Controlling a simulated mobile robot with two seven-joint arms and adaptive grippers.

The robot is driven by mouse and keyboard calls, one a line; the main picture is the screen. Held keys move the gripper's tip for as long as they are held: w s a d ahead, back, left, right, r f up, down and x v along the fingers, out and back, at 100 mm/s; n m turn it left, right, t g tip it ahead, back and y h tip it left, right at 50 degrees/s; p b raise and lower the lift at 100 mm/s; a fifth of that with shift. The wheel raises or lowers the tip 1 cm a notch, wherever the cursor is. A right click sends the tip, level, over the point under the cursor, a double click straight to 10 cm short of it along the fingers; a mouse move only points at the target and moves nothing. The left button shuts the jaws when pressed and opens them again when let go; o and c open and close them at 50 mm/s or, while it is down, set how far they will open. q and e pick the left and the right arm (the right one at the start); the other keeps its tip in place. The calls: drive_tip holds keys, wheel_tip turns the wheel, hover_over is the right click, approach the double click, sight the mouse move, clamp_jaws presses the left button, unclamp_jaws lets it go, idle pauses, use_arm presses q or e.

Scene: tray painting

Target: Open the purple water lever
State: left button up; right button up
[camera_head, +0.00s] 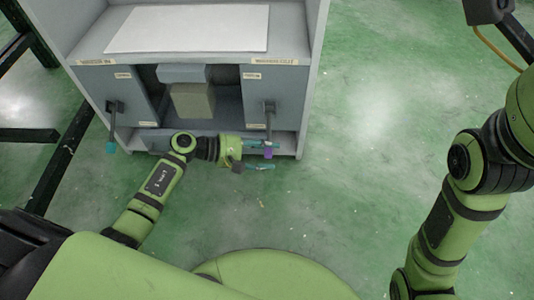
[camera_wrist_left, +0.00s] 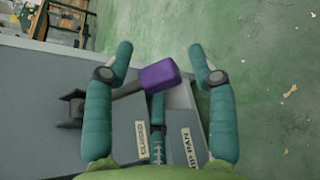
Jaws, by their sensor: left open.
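The purple-tipped water lever (camera_head: 268,152) hangs down from a dark pivot on the right front panel of the grey cabinet. In the left wrist view its purple end (camera_wrist_left: 160,72) lies between the spread teal fingers of my left gripper (camera_wrist_left: 160,64), with gaps at both sides. In the head view my left gripper (camera_head: 264,156) is at the lever's lower end, open, with one teal finger above and one below the purple tip. Whether any finger touches the lever cannot be told. My right arm shows at the right, but its gripper is outside the view.
A second lever with a teal tip (camera_head: 111,147) hangs on the left panel. The green floor to the right is mostly clear.

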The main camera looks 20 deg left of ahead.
use_arm(q)
drive_tip(key=shift+w+d+f, duration=0.1)
drive_tip(key=shift+d, duration=0.1)
clamp_jaws()
